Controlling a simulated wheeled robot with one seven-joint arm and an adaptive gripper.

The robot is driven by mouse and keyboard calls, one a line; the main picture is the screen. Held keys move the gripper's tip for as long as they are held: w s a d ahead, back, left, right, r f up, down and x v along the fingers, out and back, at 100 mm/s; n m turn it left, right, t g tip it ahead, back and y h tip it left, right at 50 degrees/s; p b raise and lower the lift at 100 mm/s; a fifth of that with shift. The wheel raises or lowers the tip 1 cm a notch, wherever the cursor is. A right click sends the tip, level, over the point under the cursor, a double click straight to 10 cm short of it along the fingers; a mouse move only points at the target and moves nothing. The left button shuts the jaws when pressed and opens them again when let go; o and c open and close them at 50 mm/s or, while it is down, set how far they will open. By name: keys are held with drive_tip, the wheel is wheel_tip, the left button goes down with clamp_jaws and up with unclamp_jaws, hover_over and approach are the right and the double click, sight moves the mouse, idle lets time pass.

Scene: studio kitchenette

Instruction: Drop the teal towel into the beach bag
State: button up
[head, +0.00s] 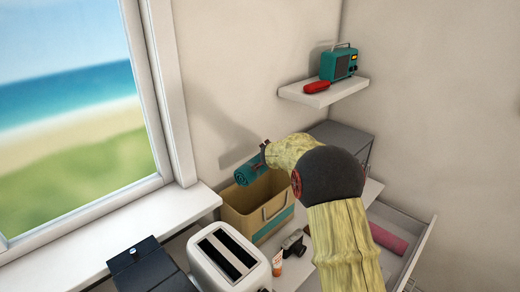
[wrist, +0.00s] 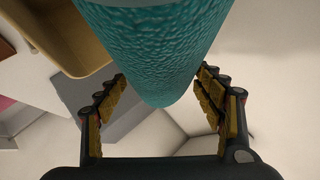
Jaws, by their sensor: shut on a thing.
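The teal towel (head: 246,174) is a rolled cylinder. In the head view it appears above the left part of the beach bag's opening. The beach bag (head: 243,222) is tan with a teal lower band and handles, and it stands open on the counter against the wall. My gripper (head: 265,154) is shut on the towel and is mostly hidden behind my arm. In the wrist view the towel (wrist: 155,50) lies between the fingers of my gripper (wrist: 160,95), and the bag's tan rim (wrist: 70,70) shows at upper left.
A white toaster (head: 228,262), a camera (head: 294,245) and a small tube (head: 277,264) stand in front of the bag. A dark box (head: 150,265) is at left. A wall shelf (head: 322,93) holds a teal radio (head: 338,64) and a red object (head: 316,87). An open drawer (head: 420,252) holds a pink roll (head: 389,238).

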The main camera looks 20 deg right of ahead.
drive_tip(key=shift+w+a, duration=0.1)
drive_tip(key=shift+w, duration=0.25)
wheel_tip(320, 180, down, 8)
drive_tip(key=b, duration=0.8)
drive_tip(key=shift+r+b, duration=0.2)
drive_tip(key=shift+b, duration=0.15)
drive_tip(key=o, duration=1.4)
drive_tip(key=shift+s, duration=0.1)
drive_tip(key=shift+f, duration=0.15)
